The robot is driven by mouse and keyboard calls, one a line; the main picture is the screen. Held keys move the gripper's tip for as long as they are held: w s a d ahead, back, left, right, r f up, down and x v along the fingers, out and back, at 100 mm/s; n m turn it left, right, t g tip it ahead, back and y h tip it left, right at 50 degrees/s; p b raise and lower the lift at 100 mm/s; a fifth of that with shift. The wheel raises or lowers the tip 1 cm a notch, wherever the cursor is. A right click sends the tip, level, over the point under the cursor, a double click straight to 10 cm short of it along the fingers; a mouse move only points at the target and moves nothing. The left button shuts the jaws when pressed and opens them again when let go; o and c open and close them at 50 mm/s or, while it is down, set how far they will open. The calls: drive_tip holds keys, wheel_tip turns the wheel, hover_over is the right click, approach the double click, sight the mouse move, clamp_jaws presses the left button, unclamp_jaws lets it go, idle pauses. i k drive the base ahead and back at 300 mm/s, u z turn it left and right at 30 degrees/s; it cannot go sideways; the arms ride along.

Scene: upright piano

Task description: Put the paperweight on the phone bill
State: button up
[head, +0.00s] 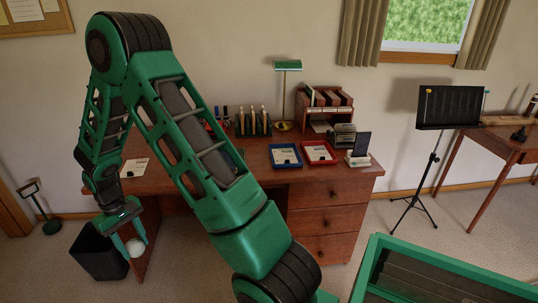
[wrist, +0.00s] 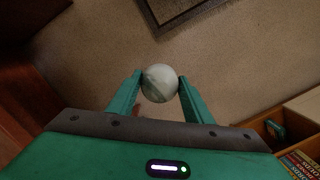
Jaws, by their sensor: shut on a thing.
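My gripper (head: 136,240) hangs low at the left, in front of the desk's left end and beside the black bin. In the wrist view my gripper (wrist: 158,82) is shut on a round, grey-white marbled ball, the paperweight (wrist: 160,84), with carpet below it. The paperweight (head: 135,249) also shows pale between the fingers in the head view. A white sheet (head: 133,168) lies on the desk's left end. Other papers lie in a blue tray (head: 285,156) and a red tray (head: 319,152). The print is too small to tell which is the phone bill.
The wooden desk (head: 345,178) also holds pen stands, a green lamp (head: 287,66) and a file rack (head: 326,100). A black bin (head: 97,252) stands at the left. A music stand (head: 448,108) is at the right. My arm hides part of the desk.

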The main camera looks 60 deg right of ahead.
sight(285, 156)
drive_tip(key=z, duration=0.1)
drive_tip(key=k, duration=1.25)
drive_tip(key=z, duration=0.7)
drive_tip(key=i, duration=1)
drive_tip(key=u, duration=0.05)
